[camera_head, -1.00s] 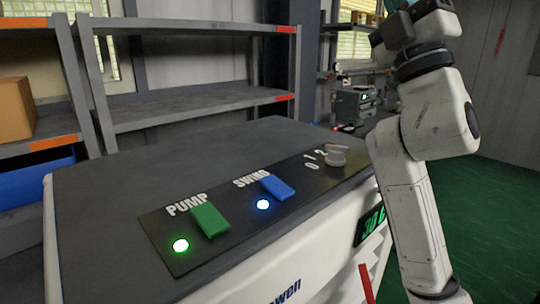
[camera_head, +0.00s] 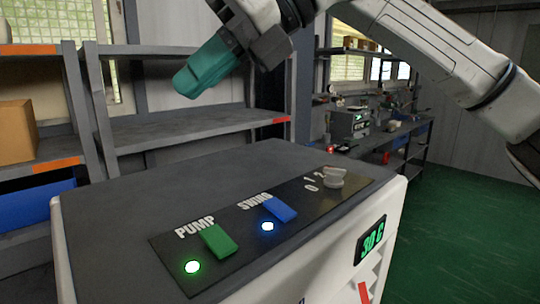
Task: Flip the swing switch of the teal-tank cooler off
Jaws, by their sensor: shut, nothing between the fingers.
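The cooler (camera_head: 110,190) has a dark top and a white body. On its control panel (camera_head: 225,264), the blue swing switch (camera_head: 280,209) sits beside a lit blue lamp (camera_head: 268,226), under the label SWING. No teal tank shows in this view. My gripper (camera_head: 187,86) is teal, shut and empty. It is in the air at the upper left, above the cooler top in the picture and apart from the panel. It points down and to the left.
A green pump switch (camera_head: 219,241) with a lit green lamp (camera_head: 192,267) is left of the swing switch. A grey knob (camera_head: 334,177) is right of it. Grey shelves (camera_head: 190,128) stand behind the cooler. Green floor (camera_head: 455,225) is open at right.

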